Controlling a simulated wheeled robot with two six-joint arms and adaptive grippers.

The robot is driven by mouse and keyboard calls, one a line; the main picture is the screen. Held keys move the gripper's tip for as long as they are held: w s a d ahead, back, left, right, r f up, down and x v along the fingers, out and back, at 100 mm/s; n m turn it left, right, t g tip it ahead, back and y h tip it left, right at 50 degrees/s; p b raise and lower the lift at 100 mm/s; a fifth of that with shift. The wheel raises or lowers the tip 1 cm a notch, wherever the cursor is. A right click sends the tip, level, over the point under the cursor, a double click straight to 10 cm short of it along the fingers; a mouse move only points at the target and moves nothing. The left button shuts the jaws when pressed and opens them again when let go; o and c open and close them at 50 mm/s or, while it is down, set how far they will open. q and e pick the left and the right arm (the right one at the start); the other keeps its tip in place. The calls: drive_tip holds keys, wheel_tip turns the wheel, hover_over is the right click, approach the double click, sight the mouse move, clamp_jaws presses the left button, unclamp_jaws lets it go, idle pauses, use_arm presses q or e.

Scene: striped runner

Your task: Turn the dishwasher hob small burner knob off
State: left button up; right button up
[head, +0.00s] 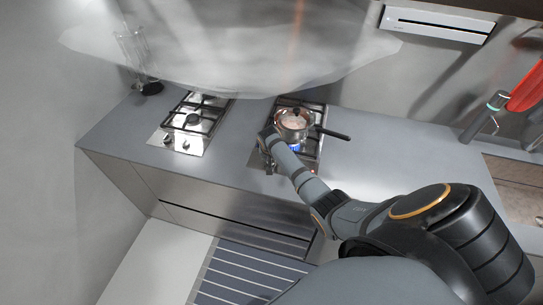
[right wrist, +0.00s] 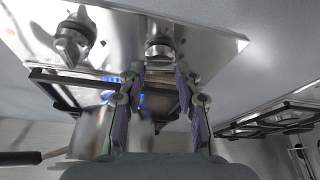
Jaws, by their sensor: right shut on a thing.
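The right-hand hob (head: 313,153) is a steel two-burner plate on the counter, with blue flame (head: 296,148) at its front burner. In the right wrist view two steel knobs sit on the hob's edge, one free knob (right wrist: 73,40) and one knob (right wrist: 160,48) at my fingertips. My right gripper (right wrist: 158,70) is shut on that second knob, one purple-padded finger on each side. In the head view my right gripper (head: 267,154) is at the hob's front left corner, with its fingertips hard to make out. My left gripper is not in view.
A pan with food (head: 293,122) stands on the right-hand hob, its black handle (head: 333,133) pointing right. Another hob (head: 190,122) lies to the left with empty burners. The counter right of the pan (head: 400,150) is clear. A striped runner (head: 245,272) lies on the floor.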

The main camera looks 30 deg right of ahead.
drive_tip(key=m, duration=0.2)
drive_tip(key=m+g+h+b, duration=0.1)
drive_tip(key=shift+w+a+m, duration=0.1)
drive_tip(key=shift+w+m, duration=0.1)
drive_tip(key=shift+m, duration=0.2)
drive_tip(key=m+b, duration=0.1)
drive_tip(key=m+g+b, duration=0.1)
drive_tip(key=m, duration=0.1)
drive_tip(key=shift+w+f+m+h, duration=0.2)
drive_tip(key=shift+m+h, duration=0.1)
drive_tip(key=shift+h, duration=0.1)
drive_tip(key=m+g+b, duration=0.1)
drive_tip(key=m+b, duration=0.3)
drive_tip(key=b, duration=0.1)
drive_tip(key=m+g+b, duration=0.2)
drive_tip(key=m+b, duration=0.2)
drive_tip(key=b, duration=0.2)
drive_tip(key=m+g+y+b, duration=0.1)
drive_tip(key=m+b, duration=0.2)
drive_tip(key=b, duration=0.2)
drive_tip(key=shift+w+f+m+g, duration=0.1)
drive_tip(key=shift+w+m+g, duration=0.2)
drive_tip(key=shift+w+m, duration=0.1)
drive_tip(key=shift+r+m+y+b, duration=0.3)
drive_tip(key=shift+m+b, duration=0.4)
drive_tip(key=shift+b, duration=0.6)
drive_tip(key=o, duration=1.2)
drive_tip(key=shift+c, duration=0.2)
